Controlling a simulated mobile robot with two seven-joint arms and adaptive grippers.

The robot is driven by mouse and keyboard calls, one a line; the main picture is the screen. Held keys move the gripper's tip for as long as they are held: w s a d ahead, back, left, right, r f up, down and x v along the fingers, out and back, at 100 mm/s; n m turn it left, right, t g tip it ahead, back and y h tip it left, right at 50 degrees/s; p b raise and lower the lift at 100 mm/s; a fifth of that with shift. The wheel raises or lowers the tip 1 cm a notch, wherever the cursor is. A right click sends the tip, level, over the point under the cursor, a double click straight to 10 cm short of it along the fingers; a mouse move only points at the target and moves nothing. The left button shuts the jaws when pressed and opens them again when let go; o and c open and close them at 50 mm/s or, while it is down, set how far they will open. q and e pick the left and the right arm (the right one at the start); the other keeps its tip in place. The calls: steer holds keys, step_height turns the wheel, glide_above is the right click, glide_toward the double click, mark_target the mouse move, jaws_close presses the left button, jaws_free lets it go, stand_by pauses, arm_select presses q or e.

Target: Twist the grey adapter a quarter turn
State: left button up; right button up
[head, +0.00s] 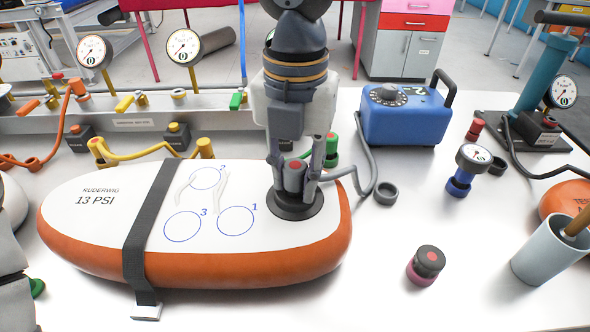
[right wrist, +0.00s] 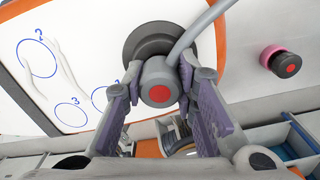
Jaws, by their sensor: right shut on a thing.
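The grey adapter (right wrist: 157,78) has a red dot on its top and a grey hose running off it. It sits upright in the dark round valve (head: 297,206) at the right end of the white and orange inflatable board (head: 110,215). My right gripper (head: 301,172) comes down from above with one finger on each side of the adapter. In the right wrist view its purple-padded fingers are shut on the adapter. The hose (head: 363,160) curves from the adapter to the blue pump (head: 404,112). My left arm shows only in part at the left edge; its fingers are out of view.
A black strap (head: 152,225) crosses the board. A black cap with a pink base (head: 427,264) stands right of the board, and a grey ring (head: 385,192) lies near the hose. A blue-based gauge (head: 463,167) and a pale cup (head: 545,250) are farther right. The front right table is mostly clear.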

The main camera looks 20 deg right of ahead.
mark_target(295, 165)
steer(key=shift+r, duration=0.15)
steer(key=shift+r, duration=1.65)
steer(key=shift+r, duration=2)
